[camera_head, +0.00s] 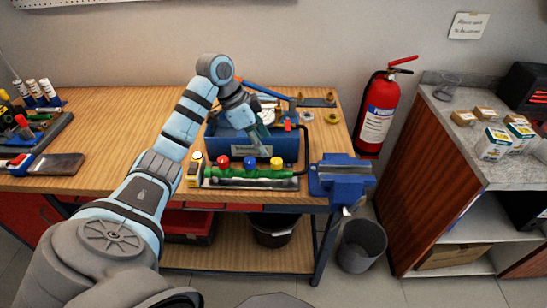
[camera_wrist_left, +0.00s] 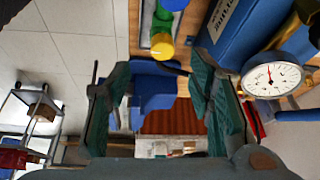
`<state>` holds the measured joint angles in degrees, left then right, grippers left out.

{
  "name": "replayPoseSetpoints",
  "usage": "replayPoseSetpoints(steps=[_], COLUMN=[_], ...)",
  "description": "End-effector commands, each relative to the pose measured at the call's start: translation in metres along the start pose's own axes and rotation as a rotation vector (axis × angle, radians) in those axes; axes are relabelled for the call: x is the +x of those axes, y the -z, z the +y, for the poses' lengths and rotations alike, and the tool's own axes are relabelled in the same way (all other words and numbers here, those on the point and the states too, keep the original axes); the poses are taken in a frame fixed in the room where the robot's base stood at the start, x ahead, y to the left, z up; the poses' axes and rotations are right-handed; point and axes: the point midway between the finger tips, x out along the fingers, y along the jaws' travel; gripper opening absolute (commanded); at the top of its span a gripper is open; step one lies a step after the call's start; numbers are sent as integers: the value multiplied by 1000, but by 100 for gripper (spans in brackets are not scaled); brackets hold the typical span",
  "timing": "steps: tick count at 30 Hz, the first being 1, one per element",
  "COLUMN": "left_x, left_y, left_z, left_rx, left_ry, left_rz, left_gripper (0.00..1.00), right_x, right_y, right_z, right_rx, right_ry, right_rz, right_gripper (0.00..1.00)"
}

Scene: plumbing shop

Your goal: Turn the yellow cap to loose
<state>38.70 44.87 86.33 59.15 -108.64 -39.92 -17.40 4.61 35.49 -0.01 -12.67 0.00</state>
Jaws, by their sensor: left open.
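The manifold (camera_head: 252,173) lies along the front of the wooden bench, with a red cap (camera_head: 223,161), a blue cap (camera_head: 249,162) and the yellow cap (camera_head: 277,161) in a row. In the left wrist view the yellow cap (camera_wrist_left: 162,47) shows beside green pipe, beyond and above the fingers. My left gripper (camera_head: 262,142) hangs over the blue fittings bin (camera_head: 285,147), behind the manifold and apart from the yellow cap. Its green-padded fingers (camera_wrist_left: 165,105) are open with nothing between them. My right gripper is not in view.
A blue vise (camera_head: 343,178) is fixed at the bench's front right. A white dial gauge (camera_wrist_left: 272,80) shows near the bin. A fire extinguisher (camera_head: 378,112) hangs on the wall. The bench's left middle is clear.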

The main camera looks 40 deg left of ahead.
Motion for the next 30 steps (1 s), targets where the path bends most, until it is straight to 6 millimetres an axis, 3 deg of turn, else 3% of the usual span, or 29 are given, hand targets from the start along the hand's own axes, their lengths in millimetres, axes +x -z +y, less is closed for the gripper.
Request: replayPoseSetpoints(steps=[3, 7, 12, 18, 20, 27, 30], left_x=[38, 66, 81, 81, 81, 81, 81], left_y=[2, 1, -1, -1, -1, -1, -1], left_z=[1, 0, 0, -1, -1, 0, 0], left_rx=[0, -2, -2, -2, -2, -3, -3], left_ry=[-6, -4, -1, 1, 1, 0, 0], left_rz=[1, 0, -1, -1, -1, 0, 0], left_gripper=[48, 48, 48, 48, 41, 3, 0], right_x=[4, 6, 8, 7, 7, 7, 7], right_y=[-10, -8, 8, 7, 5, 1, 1], right_z=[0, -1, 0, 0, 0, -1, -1], right_rx=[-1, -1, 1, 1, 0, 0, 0], right_ry=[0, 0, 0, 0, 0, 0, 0], right_rz=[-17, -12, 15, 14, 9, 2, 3], right_gripper=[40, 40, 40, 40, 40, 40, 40])
